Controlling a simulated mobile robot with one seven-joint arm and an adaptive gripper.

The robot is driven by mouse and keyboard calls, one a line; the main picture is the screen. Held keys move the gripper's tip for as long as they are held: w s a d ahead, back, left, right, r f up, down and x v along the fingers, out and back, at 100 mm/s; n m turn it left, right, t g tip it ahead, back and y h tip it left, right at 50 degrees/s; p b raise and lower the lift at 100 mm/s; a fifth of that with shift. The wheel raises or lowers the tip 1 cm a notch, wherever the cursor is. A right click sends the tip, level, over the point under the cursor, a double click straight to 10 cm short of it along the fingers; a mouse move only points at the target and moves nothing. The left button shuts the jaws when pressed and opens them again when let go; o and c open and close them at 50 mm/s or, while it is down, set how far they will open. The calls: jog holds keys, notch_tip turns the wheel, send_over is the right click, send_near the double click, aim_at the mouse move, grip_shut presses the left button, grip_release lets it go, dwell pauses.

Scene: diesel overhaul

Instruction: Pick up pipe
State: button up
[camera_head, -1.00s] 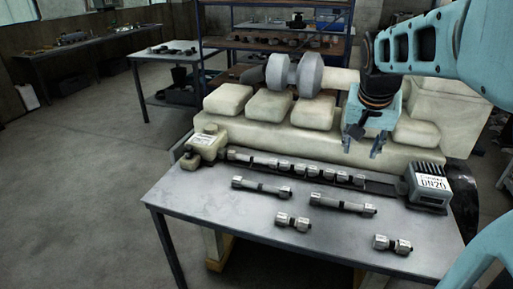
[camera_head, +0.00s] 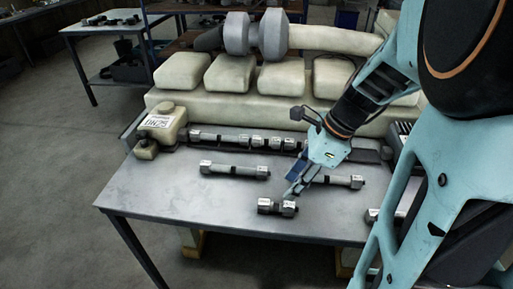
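Several grey metal pipe pieces with wide end fittings lie on the table; the task does not say which pipe. A long pipe (camera_head: 235,171) lies at left. Another long pipe (camera_head: 345,181) lies at right, its left part behind my gripper. A short pipe (camera_head: 277,208) lies near the front edge, and a second short one (camera_head: 373,215) is partly hidden by my arm. My gripper (camera_head: 292,184) points down and left, just above and behind the first short pipe. Its fingers look apart, with nothing seen between them. Whether it touches anything is unclear.
The metal table (camera_head: 150,195) has bare room at left. Behind the pipes is a row of fittings (camera_head: 240,139) beside a beige block labelled DN25 (camera_head: 160,122). A cream engine block (camera_head: 230,78) stands behind. A dark box (camera_head: 400,132) at right is mostly hidden.

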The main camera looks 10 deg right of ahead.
aim_at(277, 204)
jog(key=x, duration=0.6)
jog(key=b+x, duration=0.1)
jog(key=x, duration=0.2)
jog(key=shift+d+f, duration=0.15)
jog(key=shift+d, duration=0.15)
jog(key=shift+c, duration=0.3)
grip_shut()
